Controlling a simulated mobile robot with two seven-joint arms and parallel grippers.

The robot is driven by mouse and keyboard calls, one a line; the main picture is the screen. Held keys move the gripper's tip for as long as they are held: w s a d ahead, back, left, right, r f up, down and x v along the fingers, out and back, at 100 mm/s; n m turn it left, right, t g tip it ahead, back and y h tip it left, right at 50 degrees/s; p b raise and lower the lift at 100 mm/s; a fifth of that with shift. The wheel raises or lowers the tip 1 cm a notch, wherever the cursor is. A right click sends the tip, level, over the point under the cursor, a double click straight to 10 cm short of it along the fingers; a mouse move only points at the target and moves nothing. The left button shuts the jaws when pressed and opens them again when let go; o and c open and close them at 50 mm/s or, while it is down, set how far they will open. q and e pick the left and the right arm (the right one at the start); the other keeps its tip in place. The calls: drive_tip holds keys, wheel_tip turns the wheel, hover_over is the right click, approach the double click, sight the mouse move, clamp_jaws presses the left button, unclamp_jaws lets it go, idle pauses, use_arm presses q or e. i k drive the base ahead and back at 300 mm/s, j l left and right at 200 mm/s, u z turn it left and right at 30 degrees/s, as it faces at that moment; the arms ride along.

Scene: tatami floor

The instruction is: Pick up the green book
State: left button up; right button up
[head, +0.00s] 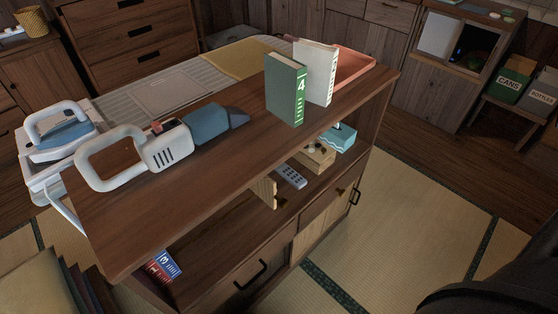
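The green book (287,88) stands upright on top of the wooden cabinet (215,160), towards its right end. I cannot tell whether the two touch. Neither of my grippers is in view.
A handheld vacuum (165,148) lies on the cabinet top, left of the books. A salmon tray (354,68) is behind the books. An iron (62,135) sits at far left. Lower shelves hold a remote (291,176) and a tissue box (340,137).

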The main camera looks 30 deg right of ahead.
sight(285, 77)
drive_tip(key=l+u, duration=0.3)
drive_tip(key=l, duration=1)
drive_tip(key=i, duration=0.1)
